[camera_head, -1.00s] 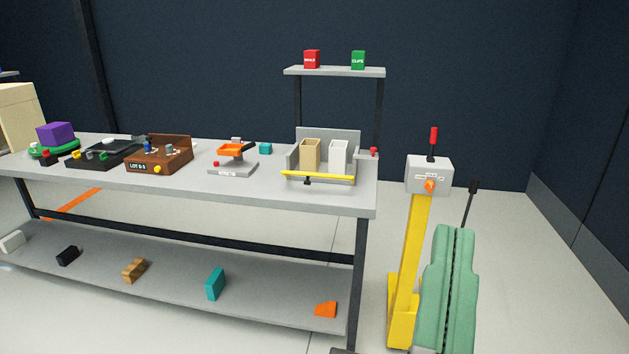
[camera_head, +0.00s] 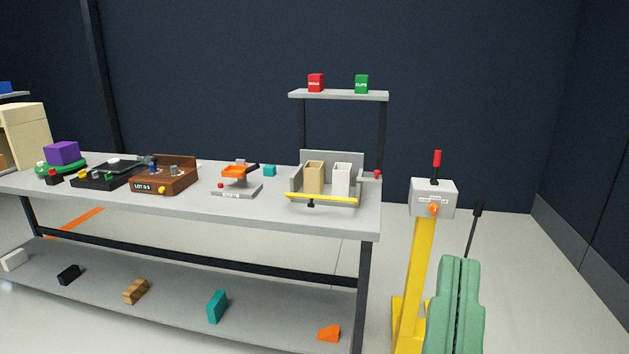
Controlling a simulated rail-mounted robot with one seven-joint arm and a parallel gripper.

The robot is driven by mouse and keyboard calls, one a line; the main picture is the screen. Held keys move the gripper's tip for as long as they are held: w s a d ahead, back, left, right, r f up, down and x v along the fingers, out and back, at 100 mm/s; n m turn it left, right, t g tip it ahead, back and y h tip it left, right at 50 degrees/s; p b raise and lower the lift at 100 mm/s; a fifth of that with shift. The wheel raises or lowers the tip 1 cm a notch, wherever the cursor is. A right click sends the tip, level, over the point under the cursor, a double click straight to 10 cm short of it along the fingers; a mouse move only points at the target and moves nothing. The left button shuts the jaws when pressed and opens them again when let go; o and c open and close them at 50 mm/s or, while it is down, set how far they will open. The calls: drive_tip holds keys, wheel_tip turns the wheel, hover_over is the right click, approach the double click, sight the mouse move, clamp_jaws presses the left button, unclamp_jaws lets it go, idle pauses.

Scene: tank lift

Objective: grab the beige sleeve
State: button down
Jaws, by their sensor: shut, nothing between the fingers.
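The beige sleeve (camera_head: 313,179) is an upright, open-topped, box-like sleeve in a grey holder (camera_head: 332,156) near the right end of the workbench. A similar white sleeve (camera_head: 341,181) stands just to its right, with a narrow gap between them. A yellow bar (camera_head: 322,198) with a black knob runs across the front of the holder, in front of the lower part of both sleeves. My gripper is not in view.
The bench (camera_head: 260,207) also carries an orange-topped scale (camera_head: 236,181) and a brown box (camera_head: 163,180). A raised shelf (camera_head: 338,96) stands behind the holder. A yellow post with a grey control box (camera_head: 433,198) and a green padded object (camera_head: 455,310) stand right of the bench.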

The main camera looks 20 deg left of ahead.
drive_tip(key=c, duration=2.2)
unclamp_jaws()
drive_tip(key=shift+c, duration=1.8)
unclamp_jaws()
